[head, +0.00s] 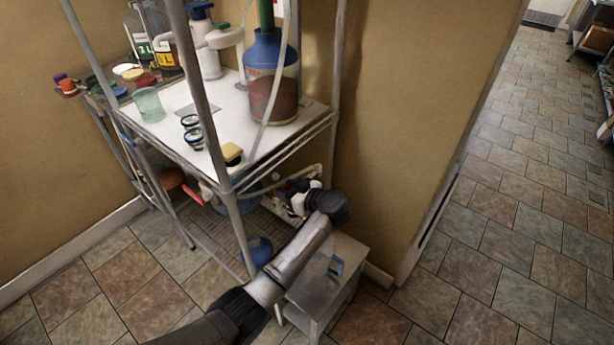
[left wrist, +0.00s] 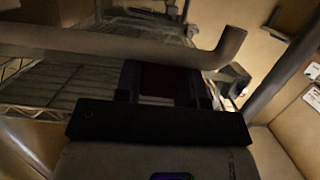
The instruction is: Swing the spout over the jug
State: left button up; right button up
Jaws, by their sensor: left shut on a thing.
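My left gripper (head: 300,190) is low at the right end of the shelf rack, partly hidden by its own wrist. In the left wrist view its fingers (left wrist: 158,85) are shut on a dark red piece (left wrist: 157,78). A grey tube (left wrist: 110,45), its right end bent upward, crosses just beyond the fingers; it looks like the spout. Whether the red piece is joined to it cannot be told. I cannot make out a jug for certain; a blue rounded vessel (head: 258,250) sits low under the rack. My right gripper is not in view.
The wire rack's posts (head: 230,215) and white top (head: 185,125) stand close to my arm. On top are a blue-topped vessel (head: 268,90) with a hose and a green glass (head: 148,104). A small grey stand (head: 335,275) is under my forearm. Tiled floor is free at right.

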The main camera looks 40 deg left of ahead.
pick_arm(q)
jog(key=shift+d, duration=0.15)
dwell(0.3)
jog(key=shift+d+n+g, duration=0.4)
jog(key=shift+d+g, duration=0.1)
jog(key=shift+d, duration=0.45)
jog(key=shift+w+d+n+g, duration=0.2)
jog(key=shift+d+n+g, duration=0.25)
jog(key=shift+d, duration=0.35)
